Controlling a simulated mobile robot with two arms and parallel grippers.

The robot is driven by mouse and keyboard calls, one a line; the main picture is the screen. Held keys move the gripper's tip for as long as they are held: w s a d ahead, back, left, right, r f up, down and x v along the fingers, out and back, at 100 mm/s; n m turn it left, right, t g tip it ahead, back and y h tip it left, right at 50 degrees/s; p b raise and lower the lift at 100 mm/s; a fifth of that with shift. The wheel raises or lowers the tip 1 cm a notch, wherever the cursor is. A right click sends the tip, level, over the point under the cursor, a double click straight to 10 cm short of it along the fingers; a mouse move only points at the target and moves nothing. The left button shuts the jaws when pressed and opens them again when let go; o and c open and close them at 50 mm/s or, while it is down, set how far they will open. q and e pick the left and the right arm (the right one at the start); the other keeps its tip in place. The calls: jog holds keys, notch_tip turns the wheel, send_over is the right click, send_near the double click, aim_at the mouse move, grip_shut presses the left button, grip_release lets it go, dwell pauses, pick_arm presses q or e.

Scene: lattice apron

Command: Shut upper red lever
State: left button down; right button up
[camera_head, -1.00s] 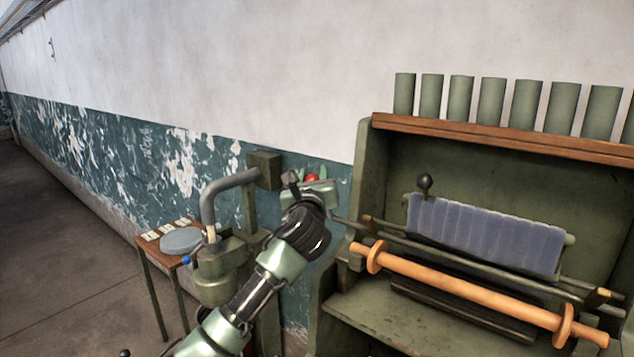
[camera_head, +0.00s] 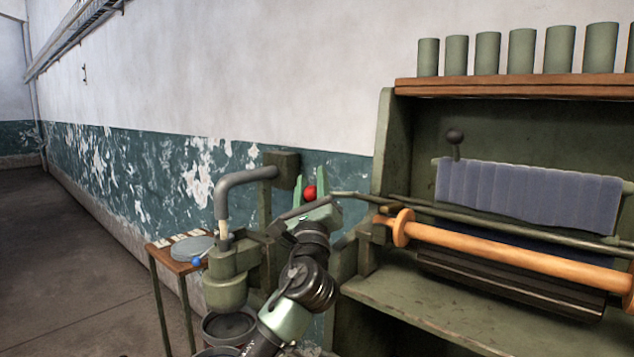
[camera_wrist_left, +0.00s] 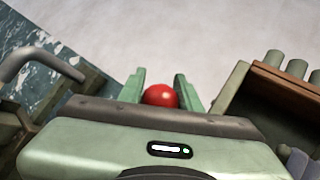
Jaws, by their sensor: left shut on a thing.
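The upper red lever shows as a red ball knob (camera_head: 310,192) near the wall, left of the green cabinet. It also shows in the left wrist view (camera_wrist_left: 160,96). My left gripper (camera_head: 312,186) is around the knob, with one green finger on each side of it, and is shut on it. In the left wrist view my left gripper (camera_wrist_left: 160,88) has the knob low between its fingers. The lever's shaft is hidden behind my gripper. My right gripper is not in view.
A green machine with a grey bent pipe (camera_head: 240,180) stands left of my arm. A small wooden table with a grey disc (camera_head: 193,248) is farther left. A green cabinet with an orange roller (camera_head: 510,254) stands on the right. The floor at far left is clear.

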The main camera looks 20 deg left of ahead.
pick_arm(q)
jog(key=shift+s+a+f, duration=0.1)
jog(key=shift+s+f, duration=0.15)
jog(key=shift+f, duration=0.55)
